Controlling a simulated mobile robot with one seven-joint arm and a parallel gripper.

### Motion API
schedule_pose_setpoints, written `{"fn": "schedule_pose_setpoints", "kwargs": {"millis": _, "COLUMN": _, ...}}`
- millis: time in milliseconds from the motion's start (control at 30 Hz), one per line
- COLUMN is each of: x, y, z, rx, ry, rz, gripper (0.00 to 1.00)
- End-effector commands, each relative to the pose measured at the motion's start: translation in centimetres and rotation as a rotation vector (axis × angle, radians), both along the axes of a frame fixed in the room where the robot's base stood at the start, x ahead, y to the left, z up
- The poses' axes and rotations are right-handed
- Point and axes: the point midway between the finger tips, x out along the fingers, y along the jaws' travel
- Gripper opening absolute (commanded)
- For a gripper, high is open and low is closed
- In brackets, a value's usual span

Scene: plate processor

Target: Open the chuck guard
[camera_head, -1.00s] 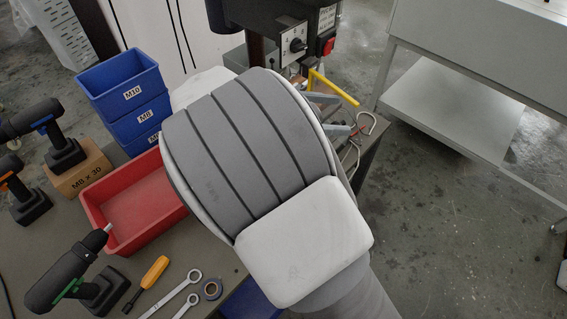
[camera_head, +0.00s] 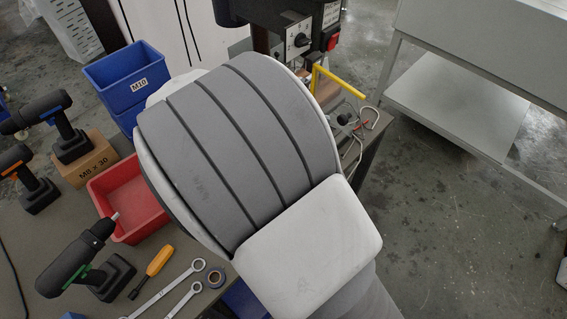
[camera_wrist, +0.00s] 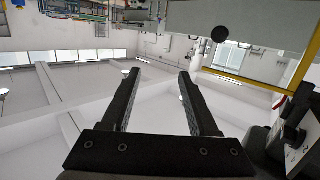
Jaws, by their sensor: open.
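The drill press head (camera_head: 282,12) is dark, with a grey switch panel (camera_head: 299,38) and a red switch (camera_head: 329,39), at the top of the head view. A yellow bar (camera_head: 341,82) below it may belong to the chuck guard; my arm hides most of that area. A yellow bar (camera_wrist: 296,68) also shows at the right of the wrist view. No clear guard panel can be made out. My gripper (camera_wrist: 158,72) is open and empty in the wrist view, with the yellow bar to the right of its fingers. My gripper is hidden in the head view.
The bench at left holds a red bin (camera_head: 128,200), blue bins (camera_head: 127,75), a cardboard box (camera_head: 84,165), several cordless drills, wrenches (camera_head: 165,292) and a yellow screwdriver (camera_head: 152,271). A white table (camera_head: 470,80) stands at right, with open floor in front.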

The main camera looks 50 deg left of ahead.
Motion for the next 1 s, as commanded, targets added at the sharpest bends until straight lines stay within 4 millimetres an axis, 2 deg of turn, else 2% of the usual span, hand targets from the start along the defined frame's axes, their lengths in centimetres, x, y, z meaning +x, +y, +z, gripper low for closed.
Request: {"fn": "schedule_pose_setpoints", "kwargs": {"millis": 1000, "x": -7.1, "y": -1.6, "z": 0.0, "rx": -0.001, "ry": 0.002, "rz": 0.002, "gripper": 0.6}}
